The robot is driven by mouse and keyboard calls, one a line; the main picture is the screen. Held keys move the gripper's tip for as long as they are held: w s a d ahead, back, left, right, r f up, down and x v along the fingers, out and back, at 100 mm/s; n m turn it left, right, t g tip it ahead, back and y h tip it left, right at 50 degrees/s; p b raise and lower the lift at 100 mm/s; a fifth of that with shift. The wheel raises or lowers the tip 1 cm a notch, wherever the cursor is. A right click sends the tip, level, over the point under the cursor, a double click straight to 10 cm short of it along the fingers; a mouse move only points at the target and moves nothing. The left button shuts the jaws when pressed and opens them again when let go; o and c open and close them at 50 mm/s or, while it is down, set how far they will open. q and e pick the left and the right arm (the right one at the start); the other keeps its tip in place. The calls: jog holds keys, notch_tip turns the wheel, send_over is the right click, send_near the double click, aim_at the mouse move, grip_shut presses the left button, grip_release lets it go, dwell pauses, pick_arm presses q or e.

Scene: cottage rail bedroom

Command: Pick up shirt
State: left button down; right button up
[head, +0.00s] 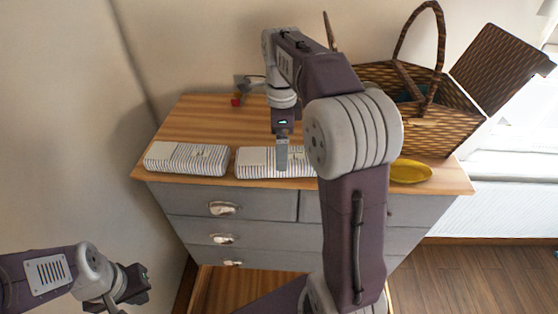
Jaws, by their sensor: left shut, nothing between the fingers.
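Two folded striped shirts lie side by side on the dresser top, near its front edge: the left shirt (187,159) and the middle shirt (258,162). The right end of the middle shirt is hidden behind my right arm. My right gripper (282,156) points down over the middle shirt, its fingers seen edge-on in front of the cloth. I cannot tell whether it touches or grips the shirt. My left gripper (137,287) is shut and empty at the lower left, well away from the shirts and in front of the dresser.
The wooden dresser top (205,117) has free room behind the left shirt. A wicker basket (440,120) with a raised lid and handle stands at the right. A yellow plate (411,172) lies before it. A small red item (236,101) sits at the back. Grey drawers (250,206) face me.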

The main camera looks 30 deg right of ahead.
jog(key=shift+f, duration=0.45)
jog(key=shift+w+f, duration=0.8)
jog(key=shift+w, duration=0.1)
notch_tip(320, 180, down, 4)
jog(key=shift+s+r+p, duration=0.1)
jog(key=shift+s+p, duration=0.05)
jog(key=shift+p, duration=0.25)
jog(key=shift+s, duration=0.25)
jog(key=shift+w, duration=0.25)
jog(key=c, duration=1.5)
pick_arm(q)
jog(key=shift+w+r, duration=0.25)
jog(key=shift+w, duration=0.3)
pick_arm(e)
jog(key=shift+o, duration=0.2)
